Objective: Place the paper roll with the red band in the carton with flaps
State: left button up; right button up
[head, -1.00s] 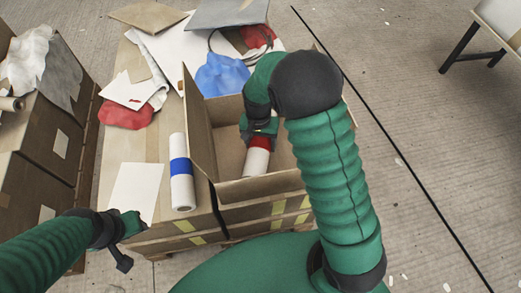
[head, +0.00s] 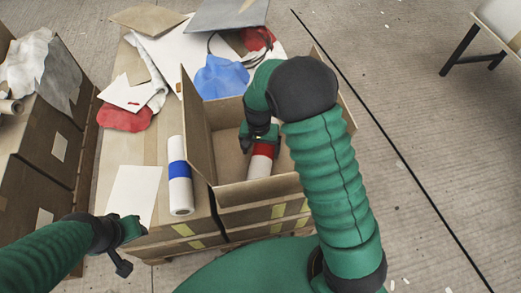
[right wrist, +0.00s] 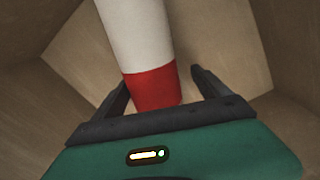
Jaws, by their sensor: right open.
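The white paper roll with the red band (head: 259,168) is inside the open carton with flaps (head: 227,118). In the right wrist view the roll (right wrist: 136,42) is tilted, with its red band (right wrist: 152,88) between my fingers. My right gripper (head: 261,138) reaches down into the carton at the banded end. In the right wrist view its two fingers (right wrist: 160,88) are apart, one on each side of the band, with gaps visible. What the roll rests on is hard to tell. My left gripper (head: 130,232) hangs over the table's front left; its jaws are unclear.
A roll with a blue band (head: 180,185) lies left of the carton, near a white sheet (head: 134,190). Blue cloth (head: 221,76), red cloth (head: 125,118) and sheets cover the back. Another stack of boxes (head: 32,150) stands at left. The carton walls closely surround my right gripper.

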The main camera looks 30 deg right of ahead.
aim_at(259, 146)
notch_tip(259, 146, up, 12)
jog(key=p, duration=0.4)
jog(key=shift+w+a+f, duration=0.15)
jog(key=shift+f, duration=0.1)
